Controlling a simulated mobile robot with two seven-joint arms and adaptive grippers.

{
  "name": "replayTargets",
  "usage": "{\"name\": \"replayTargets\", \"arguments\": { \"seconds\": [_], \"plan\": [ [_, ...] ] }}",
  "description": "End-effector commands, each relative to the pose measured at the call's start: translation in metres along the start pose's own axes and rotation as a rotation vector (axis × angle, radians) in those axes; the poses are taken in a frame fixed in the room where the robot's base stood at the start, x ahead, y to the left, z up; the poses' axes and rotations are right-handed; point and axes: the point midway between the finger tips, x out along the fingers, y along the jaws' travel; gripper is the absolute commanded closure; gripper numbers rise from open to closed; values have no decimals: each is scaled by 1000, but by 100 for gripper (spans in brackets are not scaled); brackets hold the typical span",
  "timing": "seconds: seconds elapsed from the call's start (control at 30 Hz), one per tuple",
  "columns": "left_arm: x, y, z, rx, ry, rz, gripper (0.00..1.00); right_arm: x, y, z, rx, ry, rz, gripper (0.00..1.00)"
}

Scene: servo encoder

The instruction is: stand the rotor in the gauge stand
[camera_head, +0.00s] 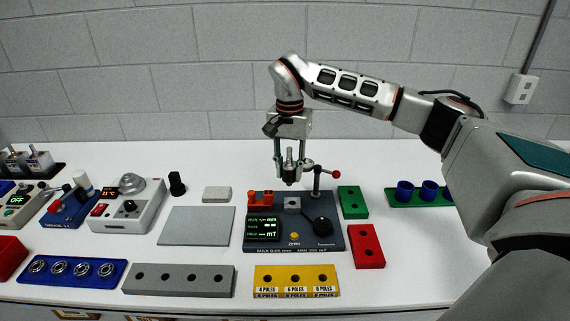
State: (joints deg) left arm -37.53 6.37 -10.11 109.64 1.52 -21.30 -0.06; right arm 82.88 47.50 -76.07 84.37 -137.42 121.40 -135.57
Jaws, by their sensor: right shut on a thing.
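My right gripper (293,164) comes down from above, shut on the rotor (289,167), a dark grey metal piece with a narrow shaft on top. It holds the rotor above the gauge stand. The rotor appears apart from the block and roughly upright. My left gripper is not in view.
A yellow block with holes labelled by poles (296,273) lies in front. A grey holed block (180,287), a blue tray with rings (72,281) and a grey plate (196,227) lie left. Green (353,202) and red (366,246) blocks stand close on the right.

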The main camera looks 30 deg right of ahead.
Motion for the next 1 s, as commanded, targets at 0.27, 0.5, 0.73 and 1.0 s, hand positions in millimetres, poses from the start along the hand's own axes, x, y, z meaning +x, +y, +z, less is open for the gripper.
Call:
{"name": "replayTargets", "arguments": {
  "seconds": [0.27,0.5,0.73,1.0],
  "plan": [
    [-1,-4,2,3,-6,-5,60,10,2,-6,17,1,-2,100],
    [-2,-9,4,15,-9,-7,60,33,2,-6,18,-1,-1,100],
    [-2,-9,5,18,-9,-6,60,51,1,-7,18,2,-4,100],
    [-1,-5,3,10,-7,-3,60,51,2,-6,17,1,-3,100]
  ]
}}
